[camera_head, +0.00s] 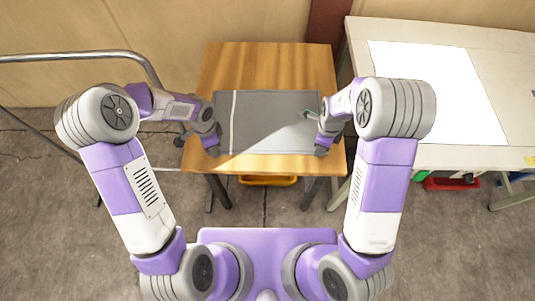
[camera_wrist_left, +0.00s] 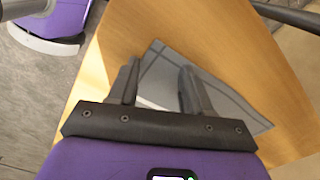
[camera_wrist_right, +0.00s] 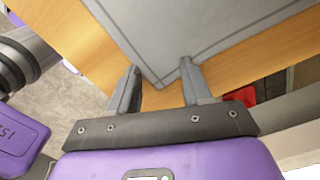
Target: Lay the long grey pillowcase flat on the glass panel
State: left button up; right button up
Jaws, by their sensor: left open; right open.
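The grey pillowcase (camera_head: 265,125) lies flat on the wooden table, with a pale stripe near its left end. The glass panel (camera_head: 440,90) shows as a bright white rectangle on the right-hand table, with nothing on it. My left gripper (camera_wrist_left: 160,66) is open at the pillowcase's near left part; the grey cloth (camera_wrist_left: 228,100) shows between and beyond its fingers. My right gripper (camera_wrist_right: 159,66) is open, with a corner of the pillowcase (camera_wrist_right: 180,30) between its fingers. Neither gripper is closed on the cloth. In the head view my wrists partly hide the fingers.
The wooden table (camera_head: 265,62) has bare wood behind the pillowcase. The light table (camera_head: 510,65) stands close on its right, with a narrow gap. A metal rail (camera_head: 75,56) runs at the left. A yellow bin (camera_head: 268,180) and a red bin (camera_head: 450,183) sit below the tables.

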pick_arm(q)
grip_shut()
pick_arm(e)
grip_shut()
dwell(0.4)
